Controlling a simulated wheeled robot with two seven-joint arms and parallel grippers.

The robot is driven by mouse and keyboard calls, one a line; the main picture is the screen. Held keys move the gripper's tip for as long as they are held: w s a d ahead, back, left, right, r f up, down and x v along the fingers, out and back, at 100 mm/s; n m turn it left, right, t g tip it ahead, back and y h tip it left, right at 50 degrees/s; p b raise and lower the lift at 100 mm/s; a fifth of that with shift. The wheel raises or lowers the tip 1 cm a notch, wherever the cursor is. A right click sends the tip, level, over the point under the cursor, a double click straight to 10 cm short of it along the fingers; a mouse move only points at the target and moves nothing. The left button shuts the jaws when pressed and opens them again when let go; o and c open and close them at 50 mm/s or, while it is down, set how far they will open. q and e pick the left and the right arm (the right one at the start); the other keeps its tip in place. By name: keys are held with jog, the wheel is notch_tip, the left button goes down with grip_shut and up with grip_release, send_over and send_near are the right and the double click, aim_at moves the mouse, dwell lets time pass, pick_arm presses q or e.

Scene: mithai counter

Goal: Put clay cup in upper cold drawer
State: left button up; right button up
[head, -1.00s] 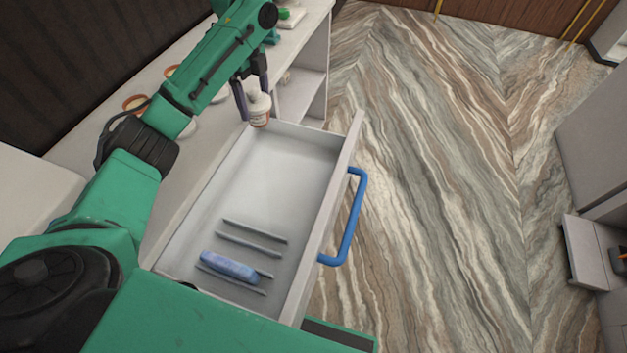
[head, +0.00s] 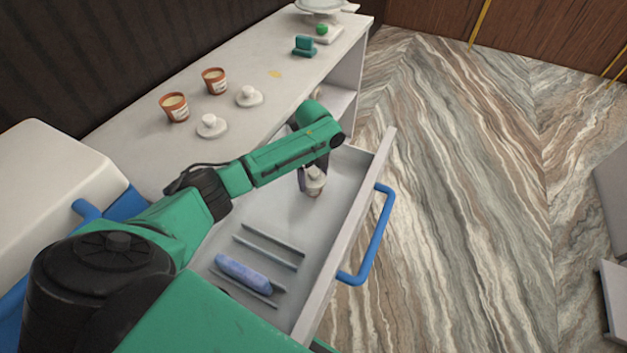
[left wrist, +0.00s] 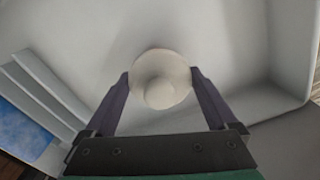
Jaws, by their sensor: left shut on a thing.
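The clay cup (head: 314,186), topped by a pale lid with a round knob, is between the fingers of my left gripper (head: 309,177). In the left wrist view the round lid (left wrist: 160,80) sits between the two dark fingers. The gripper is shut on the cup and holds it inside the far end of the open drawer (head: 358,203), which has a blue handle. The cup looks upright; I cannot tell whether it touches the drawer floor. My right gripper is out of view.
A blue pack (head: 246,274) lies by thin dividers (head: 266,250) in the drawer's near end. Two terracotta cups (head: 174,107) and two white lids (head: 211,127) stand on the counter (head: 135,140). A green block (head: 305,46) is farther back. The drawer's middle is clear.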

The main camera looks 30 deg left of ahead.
pick_arm(q)
jog(key=shift+f, duration=0.75)
jog(key=shift+f, duration=0.15)
jog(key=o, duration=1.2)
notch_tip(320, 180, up, 12)
jog(key=shift+r+p, duration=0.2)
jog(key=shift+p, duration=0.2)
jog(key=shift+r, duration=0.1)
